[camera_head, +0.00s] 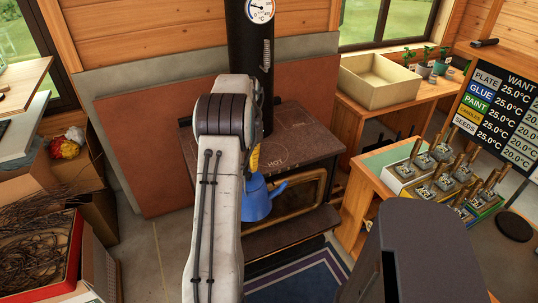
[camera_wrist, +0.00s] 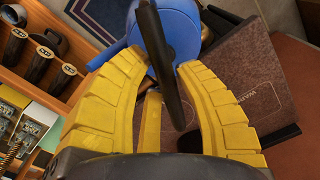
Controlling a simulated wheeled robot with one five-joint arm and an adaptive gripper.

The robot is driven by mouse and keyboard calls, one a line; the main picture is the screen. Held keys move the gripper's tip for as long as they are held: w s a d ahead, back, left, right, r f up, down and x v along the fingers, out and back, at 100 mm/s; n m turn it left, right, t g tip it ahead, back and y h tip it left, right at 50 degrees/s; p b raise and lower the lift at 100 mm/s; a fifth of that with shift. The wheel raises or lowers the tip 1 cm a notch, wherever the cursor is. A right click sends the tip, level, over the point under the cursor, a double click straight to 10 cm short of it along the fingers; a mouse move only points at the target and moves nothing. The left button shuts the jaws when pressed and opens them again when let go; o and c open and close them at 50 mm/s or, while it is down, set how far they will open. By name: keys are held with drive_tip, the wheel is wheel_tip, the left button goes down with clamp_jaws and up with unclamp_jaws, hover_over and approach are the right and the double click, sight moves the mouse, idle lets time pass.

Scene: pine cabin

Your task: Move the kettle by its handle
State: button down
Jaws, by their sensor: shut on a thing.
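The blue kettle (camera_head: 258,203) shows in the head view in front of the dark stove (camera_head: 300,146), its spout pointing right. My arm hides its left side and most of its handle. In the wrist view the kettle's blue body (camera_wrist: 181,32) lies beyond my fingers, and its dark handle (camera_wrist: 157,48) runs between them. My gripper (camera_wrist: 161,72) has its yellow fingers closed around the handle; a bit of yellow finger shows above the kettle in the head view (camera_head: 255,160). I cannot tell whether the kettle's base touches anything.
A stovepipe with a dial (camera_head: 261,10) rises behind my arm. On the right is a bench with several stamped blocks (camera_head: 425,170) and a price board (camera_head: 505,100). A striped rug (camera_head: 300,280) lies before the stove. Boxes, one red-rimmed with twigs (camera_head: 35,255), stand at left.

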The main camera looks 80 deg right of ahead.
drive_tip(key=s+d+r+m, duration=0.1)
drive_tip(key=s+r+m, duration=0.45)
drive_tip(key=s, duration=0.35)
drive_tip(key=s+d+r+m, duration=0.1)
drive_tip(key=s+r+m, duration=0.45)
drive_tip(key=s, duration=0.25)
drive_tip(key=a+r+m, duration=0.1)
drive_tip(key=a+m, duration=0.5)
drive_tip(key=m, duration=1.2)
drive_tip(key=shift+w+a+r, duration=0.15)
drive_tip(key=shift+w+r, duration=0.2)
drive_tip(key=shift+r, duration=0.05)
drive_tip(key=shift+m, duration=0.3)
